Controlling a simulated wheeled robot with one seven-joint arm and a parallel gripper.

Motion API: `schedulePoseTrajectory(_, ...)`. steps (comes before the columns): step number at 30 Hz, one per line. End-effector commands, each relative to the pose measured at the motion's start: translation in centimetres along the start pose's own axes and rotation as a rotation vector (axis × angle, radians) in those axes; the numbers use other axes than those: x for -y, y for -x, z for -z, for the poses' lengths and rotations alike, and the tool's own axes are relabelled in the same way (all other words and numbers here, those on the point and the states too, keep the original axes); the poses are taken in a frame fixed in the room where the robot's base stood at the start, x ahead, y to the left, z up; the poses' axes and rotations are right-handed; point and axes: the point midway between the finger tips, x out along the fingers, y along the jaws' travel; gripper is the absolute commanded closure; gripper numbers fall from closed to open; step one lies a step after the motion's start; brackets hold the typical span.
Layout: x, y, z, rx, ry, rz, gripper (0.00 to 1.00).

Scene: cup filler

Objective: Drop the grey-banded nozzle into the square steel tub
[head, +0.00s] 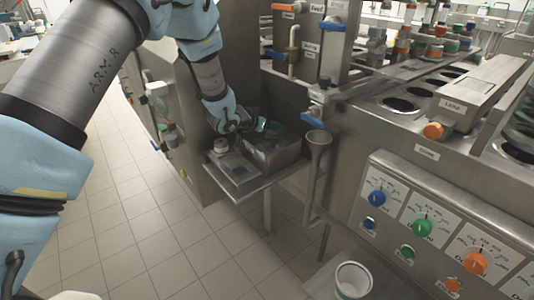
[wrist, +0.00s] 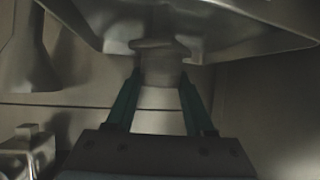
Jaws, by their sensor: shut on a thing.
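My gripper (head: 262,126) is at the square steel tub (head: 272,155) on the side shelf in the head view. In the wrist view its two dark green fingers (wrist: 160,80) are shut on a dull grey nozzle (wrist: 160,66) with a wider flange at its far end. The grey band cannot be made out clearly in the dim light. A steel rim, likely the tub's (wrist: 245,45), spans the top of the wrist view, close beyond the nozzle. Whether the nozzle touches it cannot be told. In the head view the nozzle is too small and dark to make out.
A small pale-topped fitting (head: 221,146) stands on the steel shelf (head: 238,187) left of the tub. A steel funnel pipe (head: 317,150) rises right of the tub, below a blue-handled tap (head: 314,118). A white cup (head: 352,280) stands at the lower right.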

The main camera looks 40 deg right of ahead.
Motion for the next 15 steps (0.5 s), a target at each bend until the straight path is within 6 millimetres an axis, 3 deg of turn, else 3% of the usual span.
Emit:
schedulePoseTrajectory(3, 0.02, 0.04, 0.21, -0.003, 0.000, 0.000, 1.00)
schedulePoseTrajectory(4, 0.03, 0.05, 0.21, -0.003, 0.000, 0.000, 0.44)
schedulePoseTrajectory(12, 0.03, 0.05, 0.13, -0.001, 0.000, 0.000, 0.14)
schedulePoseTrajectory(15, 0.03, 0.05, 0.10, -0.001, 0.000, 0.000, 0.12)
